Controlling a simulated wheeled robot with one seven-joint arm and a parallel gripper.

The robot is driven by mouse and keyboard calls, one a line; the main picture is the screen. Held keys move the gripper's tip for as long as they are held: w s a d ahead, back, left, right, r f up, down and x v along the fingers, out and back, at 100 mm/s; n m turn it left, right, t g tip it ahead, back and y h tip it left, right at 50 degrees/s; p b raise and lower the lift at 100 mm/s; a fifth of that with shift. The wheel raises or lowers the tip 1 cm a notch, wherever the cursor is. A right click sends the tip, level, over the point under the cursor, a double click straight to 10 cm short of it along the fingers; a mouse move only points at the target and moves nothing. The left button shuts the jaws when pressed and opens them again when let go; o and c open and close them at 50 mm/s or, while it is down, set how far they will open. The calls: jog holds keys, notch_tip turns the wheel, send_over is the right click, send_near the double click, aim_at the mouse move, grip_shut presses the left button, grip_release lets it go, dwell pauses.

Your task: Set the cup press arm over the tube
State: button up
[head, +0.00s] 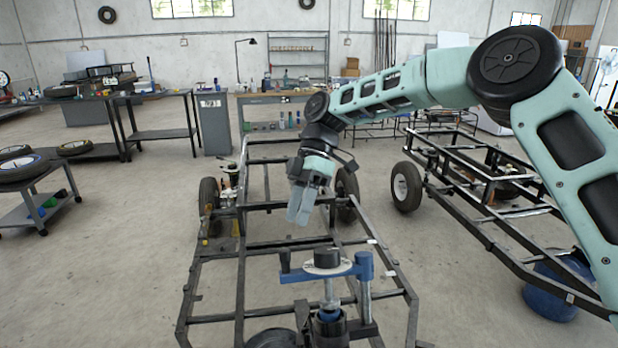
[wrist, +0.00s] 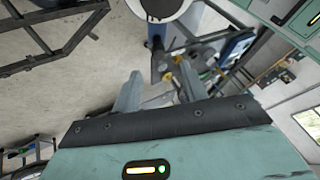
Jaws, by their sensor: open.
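The blue press arm (head: 300,274) reaches left from a blue upright post (head: 365,290) at the front of the near frame in the head view. A dark knob with a pale rim (head: 327,259) sits on top of it, and a metal screw (head: 329,294) hangs below. Under the screw is a blue cup-like end (head: 328,315), close above a black tube-like part (head: 329,329). I cannot tell whether they touch or line up exactly. My gripper (head: 300,208) is open and empty, beyond and above the press arm. Its two fingers also show in the wrist view (wrist: 160,85).
The black chassis frame (head: 240,290) surrounds the press, with wheels (head: 208,205) behind. Another frame (head: 480,185) stands at the right beside a blue drum (head: 556,290). A cart with tyres (head: 40,200) is at the left.

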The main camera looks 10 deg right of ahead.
jog(key=v, duration=0.8)
jog(key=shift+r, duration=0.1)
jog(key=s+a+f+m+t+h, duration=0.1)
jog(key=s+a+m, duration=0.15)
jog(key=s, duration=0.55)
jog(key=s+a+m+t+h, duration=0.15)
jog(key=s+a, duration=0.25)
jog(key=s, duration=0.4)
jog(key=s+d+f+m+t, duration=0.1)
jog(key=s+d+f+m, duration=0.1)
jog(key=s, duration=0.4)
jog(key=s+d+f+m+t+h, duration=0.1)
jog(key=s+d+f+m, duration=0.2)
jog(key=s, duration=0.4)
jog(key=s+d+f+m+t, duration=0.1)
jog(key=s+d+f+m, duration=0.1)
jog(key=s+d, duration=0.3)
jog(key=shift+s+f+m, duration=0.2)
jog(key=shift+s+m, duration=0.6)
jog(key=shift+m, duration=0.1)
